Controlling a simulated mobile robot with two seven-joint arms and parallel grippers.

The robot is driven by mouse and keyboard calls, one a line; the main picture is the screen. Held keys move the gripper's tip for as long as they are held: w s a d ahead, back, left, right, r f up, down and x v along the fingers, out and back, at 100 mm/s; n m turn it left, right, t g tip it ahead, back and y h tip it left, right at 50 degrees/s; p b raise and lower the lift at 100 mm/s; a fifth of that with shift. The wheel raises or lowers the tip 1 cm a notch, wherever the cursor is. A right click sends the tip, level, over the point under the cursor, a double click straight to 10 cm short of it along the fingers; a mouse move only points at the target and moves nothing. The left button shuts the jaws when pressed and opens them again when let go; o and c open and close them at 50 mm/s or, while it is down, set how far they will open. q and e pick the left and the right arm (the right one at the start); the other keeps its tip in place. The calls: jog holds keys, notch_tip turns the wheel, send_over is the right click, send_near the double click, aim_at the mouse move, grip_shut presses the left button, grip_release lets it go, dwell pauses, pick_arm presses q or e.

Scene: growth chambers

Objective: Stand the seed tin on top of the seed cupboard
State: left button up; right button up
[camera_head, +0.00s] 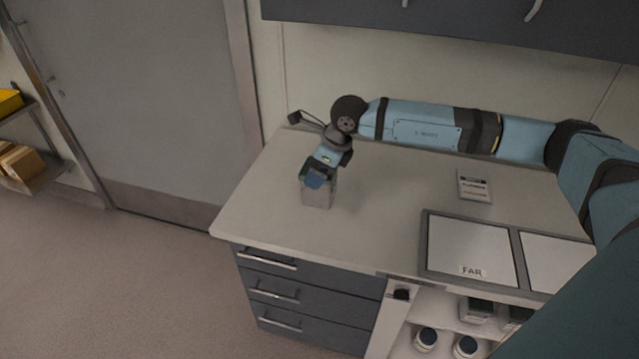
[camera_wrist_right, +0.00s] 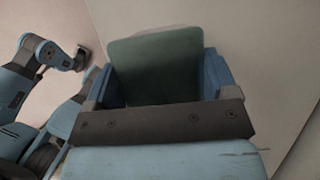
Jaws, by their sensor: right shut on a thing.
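The tin (camera_head: 317,196) is a small box with grey sides and a dark green top, upright over the left end of the pale worktop. I cannot tell whether its base touches the surface. My right gripper (camera_head: 322,178) comes down on it from above and is shut on it. In the right wrist view the green face of the tin (camera_wrist_right: 155,68) sits between the blue fingers of my right gripper (camera_wrist_right: 160,85). No label shows which unit is the seed cupboard.
Below the worktop (camera_head: 265,190) are grey drawers (camera_head: 275,292) and an open shelf with white jars (camera_head: 426,338). A framed panel marked FAR (camera_head: 470,248) and a small labelled card (camera_head: 474,186) lie to the right. A dark wall cupboard (camera_head: 450,28) hangs above.

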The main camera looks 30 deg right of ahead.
jog(key=shift+f, duration=2.65)
jog(key=shift+f, duration=0.2)
jog(key=o, duration=0.9)
jog(key=shift+o, duration=0.2)
jog(key=shift+r, duration=0.15)
